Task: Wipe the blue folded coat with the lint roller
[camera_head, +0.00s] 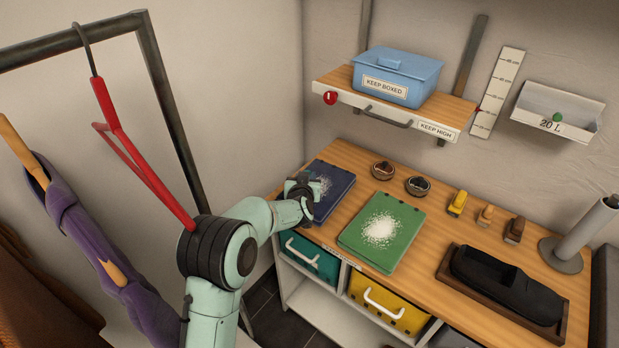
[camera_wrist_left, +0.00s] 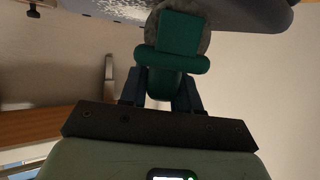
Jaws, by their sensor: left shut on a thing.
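The blue folded coat (camera_head: 336,194) lies flat at the left end of the wooden bench, with white specks on its left part. My left gripper (camera_head: 302,190) is at the coat's left side, over its edge. In the left wrist view my left gripper (camera_wrist_left: 160,95) is shut on the green handle of the lint roller (camera_wrist_left: 178,62). The roller's grey head shows behind the handle, against or very near the coat (camera_wrist_left: 235,12); I cannot tell if they touch. The head view mostly hides the roller behind the gripper. My right gripper is not in view.
A green folded piece (camera_head: 355,236) with a white pile lies right of the coat. Two round tins (camera_head: 418,186), several small brushes (camera_head: 457,203) and a black item in a tray (camera_head: 505,280) stand farther right. A shelf (camera_head: 440,108) with a blue box (camera_head: 398,75) hangs above.

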